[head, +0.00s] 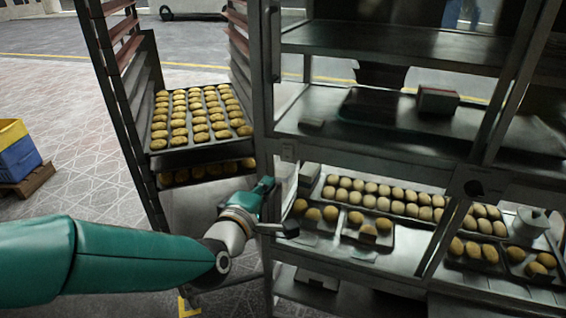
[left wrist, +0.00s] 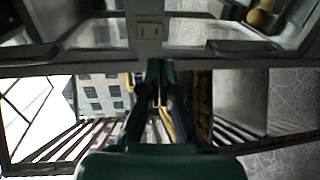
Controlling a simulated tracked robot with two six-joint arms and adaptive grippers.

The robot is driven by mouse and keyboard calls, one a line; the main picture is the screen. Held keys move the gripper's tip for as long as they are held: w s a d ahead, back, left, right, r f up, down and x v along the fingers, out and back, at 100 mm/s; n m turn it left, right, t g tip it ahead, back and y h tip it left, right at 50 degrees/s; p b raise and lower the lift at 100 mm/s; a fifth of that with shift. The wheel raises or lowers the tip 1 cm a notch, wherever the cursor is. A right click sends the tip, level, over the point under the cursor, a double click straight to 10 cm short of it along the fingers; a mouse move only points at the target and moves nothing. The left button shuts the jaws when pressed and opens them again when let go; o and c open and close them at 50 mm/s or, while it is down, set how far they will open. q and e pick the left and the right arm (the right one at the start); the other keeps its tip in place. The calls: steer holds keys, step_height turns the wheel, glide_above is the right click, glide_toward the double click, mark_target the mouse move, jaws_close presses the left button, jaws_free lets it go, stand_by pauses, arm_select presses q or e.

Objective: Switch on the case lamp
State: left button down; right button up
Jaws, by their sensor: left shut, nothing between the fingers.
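The metal case (head: 390,152) with open shelves fills the right half of the head view. A small pale switch plate (head: 288,152) sits on its near left post; it also shows in the left wrist view (left wrist: 150,32), at the top middle. Whether its rocker is pressed cannot be made out. My left gripper (head: 269,182) is shut and empty, just below the plate in the head view. Its fingertips (left wrist: 161,70) are close together in the left wrist view and point towards the post, apart from the plate in the picture. No lamp is clearly visible. My right gripper is not in view.
A rack (head: 125,120) with trays of buns (head: 200,115) stands left of the case. Trays of rolls (head: 385,200) lie on the case's lower shelf, close right of my left gripper. A blue and yellow crate (head: 18,155) stands far left. The floor between is clear.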

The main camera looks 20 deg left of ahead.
arm_select(q)
steer(key=w+p, duration=0.1)
steer(key=w, duration=0.2)
steer(key=w+f+p, duration=0.1)
steer(key=w, duration=0.6)
steer(key=shift+w+d+f+p, duration=0.2)
steer(key=shift+w+p, duration=0.1)
steer(key=shift+p, duration=0.1)
steer(key=b, duration=0.9)
glide_toward(287, 159)
steer(key=s+f, duration=0.3)
steer(key=s, duration=0.3)
steer(key=shift+t, duration=0.3)
steer(key=shift+s+a, duration=0.1)
steer(key=shift+a, duration=0.05)
